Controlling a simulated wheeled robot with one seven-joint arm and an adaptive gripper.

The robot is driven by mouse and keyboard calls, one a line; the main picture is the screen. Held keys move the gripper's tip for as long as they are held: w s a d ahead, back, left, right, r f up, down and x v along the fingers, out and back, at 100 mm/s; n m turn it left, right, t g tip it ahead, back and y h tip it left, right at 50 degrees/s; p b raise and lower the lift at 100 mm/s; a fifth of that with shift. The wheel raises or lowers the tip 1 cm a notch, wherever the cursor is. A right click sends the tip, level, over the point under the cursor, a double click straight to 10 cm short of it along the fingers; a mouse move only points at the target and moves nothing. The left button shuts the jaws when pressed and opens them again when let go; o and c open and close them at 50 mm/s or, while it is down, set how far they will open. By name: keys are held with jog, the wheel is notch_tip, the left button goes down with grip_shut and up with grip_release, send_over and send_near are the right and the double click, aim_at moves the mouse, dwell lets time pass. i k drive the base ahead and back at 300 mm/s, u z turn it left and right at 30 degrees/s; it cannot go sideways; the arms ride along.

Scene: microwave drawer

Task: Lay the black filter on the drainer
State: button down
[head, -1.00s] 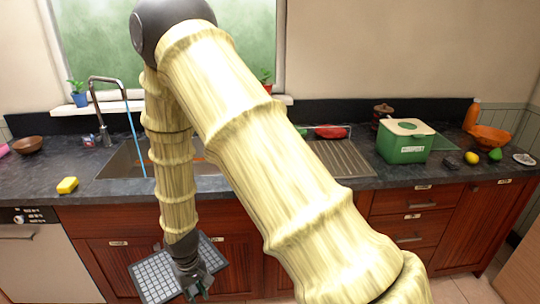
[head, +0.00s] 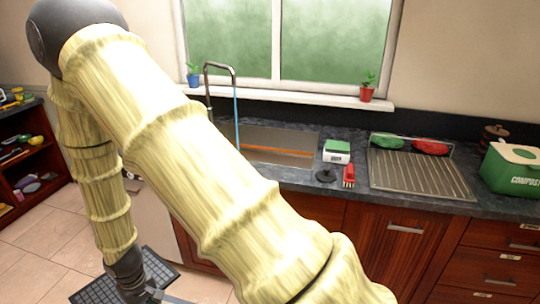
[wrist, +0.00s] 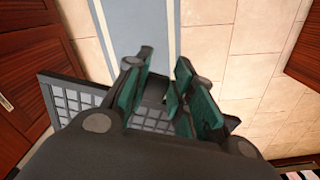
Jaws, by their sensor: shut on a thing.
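My gripper (head: 145,292) hangs low at the bottom left of the head view. It is shut on the black filter (head: 97,291), a flat dark-framed panel with a grey grid, held above the floor. In the wrist view my green-padded fingers (wrist: 165,85) cover the filter's middle, and its gridded left part (wrist: 70,98) shows beside them. The exact grip contact is partly hidden. The drainer (head: 425,178) is a ribbed metal tray on the counter, right of the sink, with green and red items along its back edge.
The sink (head: 285,158) with its tall faucet (head: 234,80) is left of the drainer. A white-and-green box (head: 337,152), a black stand and a red item stand between them. A green compost bin (head: 512,172) is at right. Wooden cabinets (head: 385,245) stand below the counter.

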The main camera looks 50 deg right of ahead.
aim_at(416, 170)
jog(key=u, duration=0.45)
jog(key=i, duration=1.1)
jog(key=z, duration=3.3)
jog(key=i, duration=0.35)
jog(key=z, duration=0.05)
